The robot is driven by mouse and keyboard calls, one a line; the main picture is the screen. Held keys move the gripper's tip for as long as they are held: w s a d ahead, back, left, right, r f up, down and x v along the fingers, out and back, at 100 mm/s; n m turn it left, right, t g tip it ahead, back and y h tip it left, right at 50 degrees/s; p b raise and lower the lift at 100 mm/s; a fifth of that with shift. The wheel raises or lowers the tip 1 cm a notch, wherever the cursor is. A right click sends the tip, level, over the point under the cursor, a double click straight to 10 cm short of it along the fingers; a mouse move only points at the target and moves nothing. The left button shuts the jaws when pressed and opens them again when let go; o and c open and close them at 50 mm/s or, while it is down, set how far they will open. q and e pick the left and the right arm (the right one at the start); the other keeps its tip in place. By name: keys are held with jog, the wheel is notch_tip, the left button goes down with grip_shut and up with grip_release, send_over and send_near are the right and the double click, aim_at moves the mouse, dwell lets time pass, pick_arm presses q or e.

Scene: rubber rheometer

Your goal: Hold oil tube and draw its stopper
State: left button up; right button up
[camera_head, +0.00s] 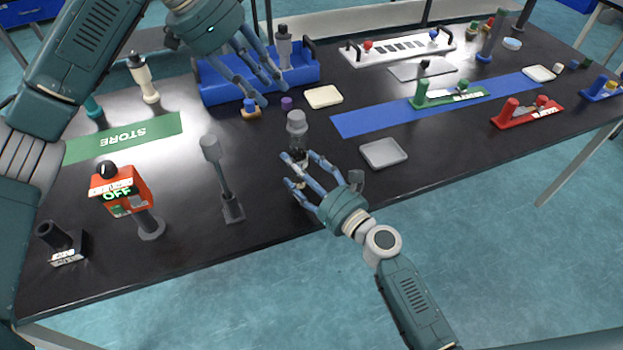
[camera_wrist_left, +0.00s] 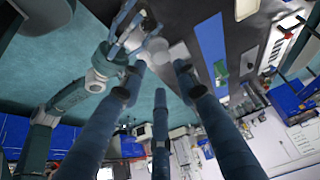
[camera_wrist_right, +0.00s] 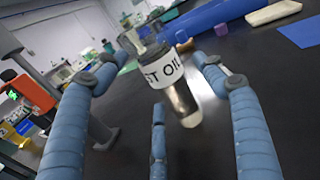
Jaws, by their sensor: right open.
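The oil tube (camera_head: 298,144) stands upright near the front middle of the table, with its grey stopper (camera_head: 297,122) on top. In the right wrist view the tube (camera_wrist_right: 182,102) shows a white label reading "ST OIL", its start hidden. My right gripper (camera_head: 300,172) is open, with its fingers spread around the lower tube; contact cannot be told. My left gripper (camera_head: 264,92) is open and empty, above the table behind and left of the stopper. The left wrist view also shows the stopper (camera_wrist_left: 157,45) beyond its spread fingers.
A blue rack (camera_head: 215,88) stands behind. A grey upright tool (camera_head: 216,165) and an orange box reading OFF (camera_head: 122,190) stand left. A grey pad (camera_head: 383,153) lies right of the tube. The table's front edge is close to my right gripper.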

jog(key=shift+x, duration=0.95)
